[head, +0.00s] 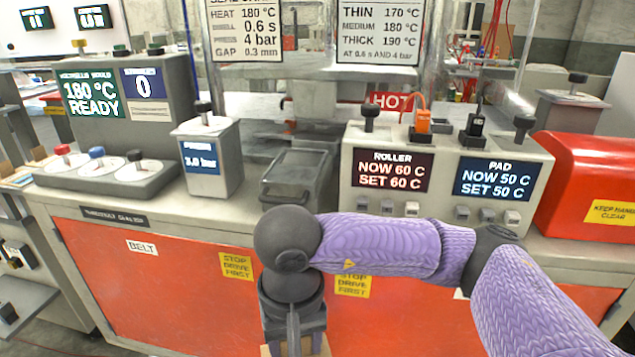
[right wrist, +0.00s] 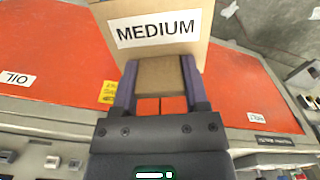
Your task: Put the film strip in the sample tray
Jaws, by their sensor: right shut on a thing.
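My right gripper (right wrist: 160,88) is shut on a tan, board-like piece with a white MEDIUM label (right wrist: 158,32). Its narrow brown part sits between the two fingers and the wider labelled part extends beyond them. I cannot tell whether this piece is the film strip. In the head view the right gripper points down in front of the machine's orange front, with a bit of tan at the bottom edge. A dark grey open tray (head: 297,165) sits on the counter at the centre; whether it is the sample tray is unclear. My left gripper is not in view.
The roller and pad control box (head: 447,180) stands right of the grey tray. A pressure box (head: 208,157) and a base with three knobs (head: 105,172) stand left. A red cover (head: 590,185) is at the right. A HOT sign (head: 390,100) hangs behind.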

